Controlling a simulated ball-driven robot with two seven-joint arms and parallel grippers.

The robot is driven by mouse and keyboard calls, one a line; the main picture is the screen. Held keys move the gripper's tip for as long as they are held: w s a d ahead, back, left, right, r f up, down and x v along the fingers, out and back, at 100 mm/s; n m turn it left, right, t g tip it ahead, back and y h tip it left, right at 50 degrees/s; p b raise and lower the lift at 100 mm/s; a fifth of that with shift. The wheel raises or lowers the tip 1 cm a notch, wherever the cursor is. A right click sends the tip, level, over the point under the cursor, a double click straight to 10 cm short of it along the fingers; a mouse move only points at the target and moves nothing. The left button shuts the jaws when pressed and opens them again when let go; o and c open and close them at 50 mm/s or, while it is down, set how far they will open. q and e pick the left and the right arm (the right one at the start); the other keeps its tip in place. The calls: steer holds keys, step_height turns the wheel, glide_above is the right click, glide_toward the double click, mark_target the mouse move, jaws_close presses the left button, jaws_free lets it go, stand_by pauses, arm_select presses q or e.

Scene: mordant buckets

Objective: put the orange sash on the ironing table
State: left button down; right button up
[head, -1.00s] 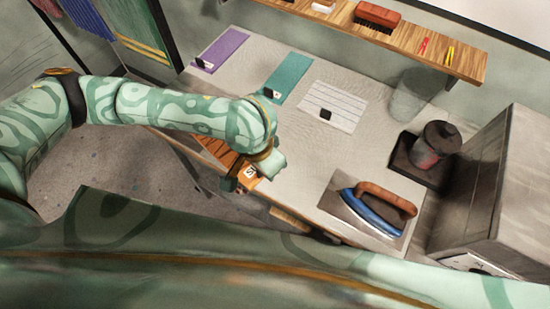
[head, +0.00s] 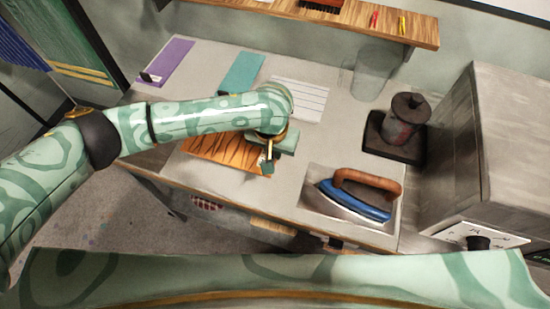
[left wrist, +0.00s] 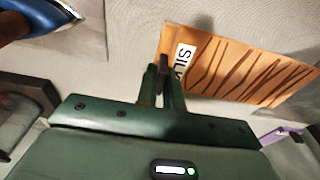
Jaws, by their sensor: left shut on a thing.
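The orange sash (head: 225,153) has dark wavy stripes and a white "SILK" label. In the head view it lies flat over the front part of the pale ironing table (head: 300,150), partly behind my left arm. My left gripper (head: 268,167) is shut on the label end of the sash. In the left wrist view the closed fingers (left wrist: 163,82) meet the sash (left wrist: 245,68) beside its label. I cannot tell whether the sash fully touches the table top. My right gripper is not in view.
A blue iron (head: 355,200) with a wooden handle rests on a plate at right. A dark canister (head: 407,120), a clear beaker (head: 370,75) and a grey cabinet (head: 490,150) stand beyond. Purple (head: 168,62), teal (head: 242,72) and white lined (head: 300,97) pieces lie at the back.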

arm_select(q)
steer(key=shift+w+d+f, duration=0.15)
steer(key=shift+d+f, duration=0.05)
steer(key=shift+f, duration=0.1)
step_height(320, 180, down, 3)
steer(key=shift+w+f+b, duration=0.1)
steer(key=shift+f+b, duration=0.05)
steer(key=shift+b, duration=0.85)
steer(key=c, duration=1.5)
jaws_free()
steer(key=shift+c, duration=0.2)
steer(key=r+p, duration=0.1)
steer(key=r, duration=0.3)
steer(key=s+r+p, duration=0.1)
steer(key=r+p, duration=0.1)
steer(key=r, duration=0.2)
steer(key=r+p, duration=0.2)
steer(key=r, duration=0.2)
steer(key=shift+s+a+r, duration=0.1)
steer(key=shift+s+a, duration=0.05)
steer(key=shift+s, duration=0.1)
